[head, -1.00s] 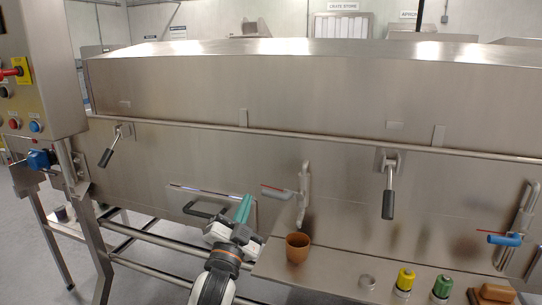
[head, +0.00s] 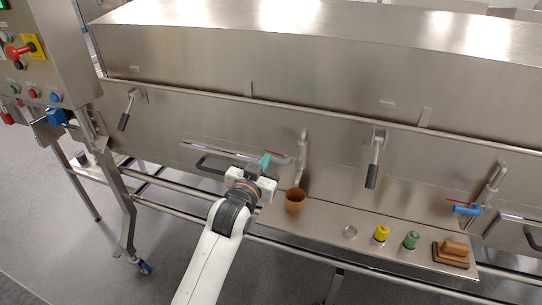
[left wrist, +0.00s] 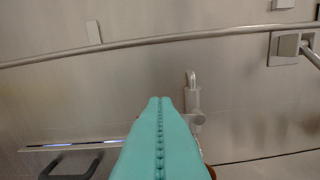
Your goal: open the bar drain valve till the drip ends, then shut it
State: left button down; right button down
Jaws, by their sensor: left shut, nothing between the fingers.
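A grey drain pipe with a valve (head: 302,160) stands on the steel front above a brown cup (head: 295,201). Its lever (head: 284,155), grey with a red stripe, points left. In the left wrist view the valve (left wrist: 193,95) shows just beyond my fingers, which hide its lever. My left gripper (head: 265,160), with teal fingers, is shut and empty at the lever's left end; I cannot tell if it touches. The closed fingers (left wrist: 160,105) fill the middle of the left wrist view. No drip can be made out. My right gripper is out of view.
A second pipe valve with a blue lever (head: 467,209) is at the right. The steel shelf (head: 320,228) carries a yellow knob (head: 381,233), a green knob (head: 411,240) and a brown brush (head: 452,254). A dark handle (head: 212,162) sits left of my gripper; a black-gripped latch lever (head: 373,165) hangs to the right.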

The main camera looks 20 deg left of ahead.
aim_at(272, 161)
pick_arm(q)
jog(key=w+f+p, duration=0.2)
jog(key=w+f, duration=0.2)
jog(key=w, duration=0.2)
jog(key=shift+w+a, duration=0.15)
jog(key=shift+w, duration=0.05)
jog(key=shift+f, duration=0.1)
jog(key=shift+a+f+n+b, duration=0.15)
jog(key=shift+f+n+b, duration=0.3)
jog(key=shift+f, duration=0.3)
jog(key=shift+f+n, duration=0.1)
jog(key=shift+n, duration=0.25)
jog(key=shift+f, duration=0.1)
